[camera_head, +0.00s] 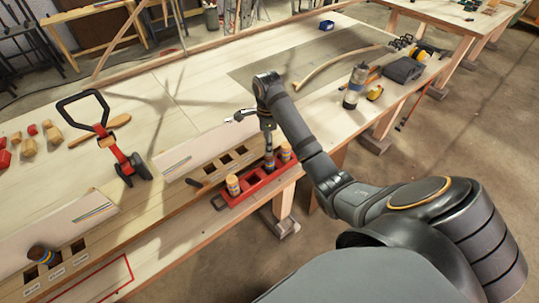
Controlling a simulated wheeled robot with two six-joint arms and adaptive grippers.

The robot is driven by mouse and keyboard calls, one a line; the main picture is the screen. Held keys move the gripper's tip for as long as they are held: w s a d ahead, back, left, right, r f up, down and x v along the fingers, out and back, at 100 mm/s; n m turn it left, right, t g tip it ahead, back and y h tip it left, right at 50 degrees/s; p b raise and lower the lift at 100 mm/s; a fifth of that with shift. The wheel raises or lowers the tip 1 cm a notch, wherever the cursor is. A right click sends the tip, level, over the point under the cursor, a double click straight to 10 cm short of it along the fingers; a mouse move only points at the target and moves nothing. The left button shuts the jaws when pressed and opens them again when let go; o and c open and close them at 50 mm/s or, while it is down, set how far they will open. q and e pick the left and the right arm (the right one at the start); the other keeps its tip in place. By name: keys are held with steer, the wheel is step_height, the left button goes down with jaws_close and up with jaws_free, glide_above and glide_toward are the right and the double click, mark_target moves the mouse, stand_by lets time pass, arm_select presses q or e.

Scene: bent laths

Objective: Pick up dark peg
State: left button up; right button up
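A red rack (255,184) stands at the front edge of the bench. It holds a light wooden peg (233,184) at its left and another light peg (285,151) at its right. A darker peg (269,162) shows between them, directly under my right gripper (268,134). That gripper points down over the rack, and its fingers blend with the peg top, so I cannot tell whether they close on it. Another dark peg (41,254) with a pale band leans at the holes of the left block. My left gripper is not in view.
A board with square holes (222,165) lies behind the rack. A red and black tool (126,160) stands to the left, near small wooden and red blocks (28,147). A bottle (355,86) and a curved lath (330,66) are on the right. The bench middle is mostly clear.

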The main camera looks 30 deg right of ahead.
mark_target(270, 160)
step_height(270, 160, down, 5)
steer(key=b, duration=0.3)
steer(key=shift+r, duration=0.15)
steer(key=shift+w+r, duration=0.1)
steer(key=f+b, duration=0.2)
steer(key=s+f+b, duration=0.1)
steer(key=f+b, duration=0.1)
steer(key=f, duration=0.1)
steer(key=shift+d, duration=0.1)
steer(key=shift+w, duration=0.1)
steer(key=c, duration=1.3)
